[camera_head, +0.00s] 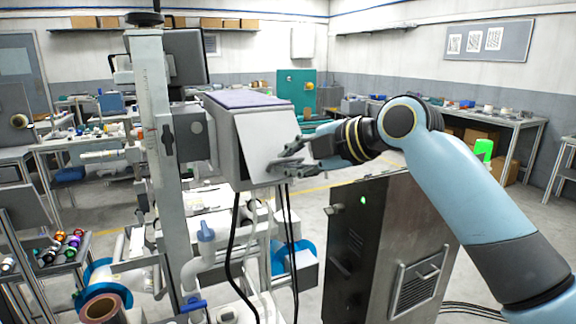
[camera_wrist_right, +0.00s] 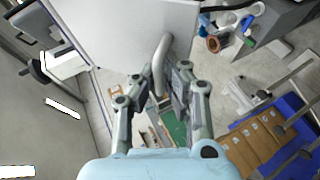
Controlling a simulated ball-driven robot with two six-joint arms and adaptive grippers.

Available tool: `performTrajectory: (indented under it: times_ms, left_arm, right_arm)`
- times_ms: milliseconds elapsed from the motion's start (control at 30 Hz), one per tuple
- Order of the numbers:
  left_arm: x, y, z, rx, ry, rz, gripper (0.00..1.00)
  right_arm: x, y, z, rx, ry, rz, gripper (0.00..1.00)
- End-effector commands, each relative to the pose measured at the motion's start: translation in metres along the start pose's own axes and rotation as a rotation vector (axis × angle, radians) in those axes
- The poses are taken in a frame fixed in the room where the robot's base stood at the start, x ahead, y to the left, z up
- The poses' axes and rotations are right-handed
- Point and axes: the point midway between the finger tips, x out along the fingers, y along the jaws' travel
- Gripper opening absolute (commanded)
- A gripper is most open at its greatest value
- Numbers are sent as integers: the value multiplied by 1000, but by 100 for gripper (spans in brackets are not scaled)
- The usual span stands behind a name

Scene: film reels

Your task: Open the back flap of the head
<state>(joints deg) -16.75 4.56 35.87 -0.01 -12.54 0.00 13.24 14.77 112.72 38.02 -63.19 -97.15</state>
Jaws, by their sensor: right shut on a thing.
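The head (camera_head: 222,135) is a grey box with a purple top, mounted beside a tall column. Its back flap (camera_head: 262,130) is a flat light grey panel facing my right arm. The flap looks tilted out at the bottom, with a dark wedge along its left side. My right gripper (camera_head: 283,163) is at the flap's lower right part. In the right wrist view the flap (camera_wrist_right: 120,35) fills the upper middle, and a curved pale handle (camera_wrist_right: 160,55) runs between the fingers. My right gripper (camera_wrist_right: 163,78) is shut on this handle. My left gripper is not in view.
A dark metal cabinet (camera_head: 375,235) stands below my right arm. Black cables (camera_head: 290,240) hang under the head. The column (camera_head: 157,160) stands left of it. Open floor (camera_head: 325,185) lies behind the cabinet.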

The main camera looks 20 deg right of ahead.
Motion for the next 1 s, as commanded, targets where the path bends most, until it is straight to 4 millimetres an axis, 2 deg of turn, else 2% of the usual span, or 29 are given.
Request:
performTrajectory:
  times_ms: [33,300,933,1000]
  left_arm:
    - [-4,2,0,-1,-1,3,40]
    - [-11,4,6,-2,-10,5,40]
    - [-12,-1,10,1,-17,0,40]
    - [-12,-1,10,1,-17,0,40]
  right_arm:
    - [-4,9,-2,-1,0,12,0]
    - [-13,22,-6,-2,0,15,0]
    - [-15,26,-6,-1,-1,14,0]
    - [-15,26,-6,-1,-1,14,11]
